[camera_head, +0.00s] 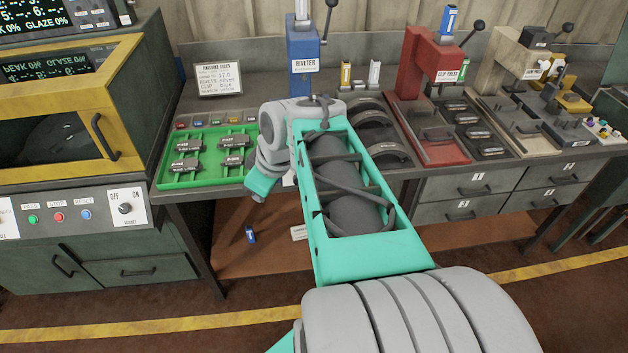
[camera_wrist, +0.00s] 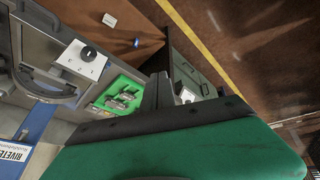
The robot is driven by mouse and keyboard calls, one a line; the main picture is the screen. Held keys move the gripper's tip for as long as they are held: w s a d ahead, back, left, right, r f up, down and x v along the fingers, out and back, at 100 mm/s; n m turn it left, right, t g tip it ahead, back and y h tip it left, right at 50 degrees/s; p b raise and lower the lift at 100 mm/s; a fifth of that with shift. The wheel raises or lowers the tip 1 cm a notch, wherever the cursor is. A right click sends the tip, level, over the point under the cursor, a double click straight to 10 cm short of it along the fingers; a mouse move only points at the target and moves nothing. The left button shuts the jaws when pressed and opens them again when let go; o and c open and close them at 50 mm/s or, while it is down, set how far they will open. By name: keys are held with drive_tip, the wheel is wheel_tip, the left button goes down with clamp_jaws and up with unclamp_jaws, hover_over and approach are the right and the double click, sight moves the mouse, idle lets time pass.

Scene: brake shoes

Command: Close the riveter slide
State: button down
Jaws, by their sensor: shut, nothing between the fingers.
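The blue riveter (camera_head: 303,70) stands at the back of the bench in the head view, its label facing forward. Its lower front is hidden behind my arm. In the wrist view, its white label (camera_wrist: 14,158) shows at the lower left, and a grey slide with a dark handle (camera_wrist: 42,88) lies at the left edge. I cannot tell how far out the slide is. My gripper (camera_wrist: 158,88) is shut and empty, apart from the handle. In the head view, the fingertips are hard to make out near the bench's front edge.
A green tray (camera_head: 159,183) with several dark parts lies left of my arm. Curved brake shoes (camera_head: 388,152) and the red clip press (camera_head: 428,55) are at right. A yellow-framed oven (camera_head: 70,75) stands at far left. Floor space is open before the bench.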

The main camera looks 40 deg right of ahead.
drive_tip(key=s+d+f+n+t+b, duration=0.1)
drive_tip(key=s+d+f+n+b, duration=0.15)
drive_tip(key=d, duration=0.65)
drive_tip(key=s+d+f+n+t+b, duration=0.1)
drive_tip(key=s+d+f+n+t, duration=0.15)
drive_tip(key=d, duration=0.75)
drive_tip(key=w+d+f+p, duration=0.1)
drive_tip(key=w+f+p, duration=0.1)
drive_tip(key=w+f, duration=0.4)
drive_tip(key=w+g, duration=0.1)
drive_tip(key=w, duration=0.2)
drive_tip(key=shift+d+f, duration=0.2)
drive_tip(key=shift+f, duration=0.2)
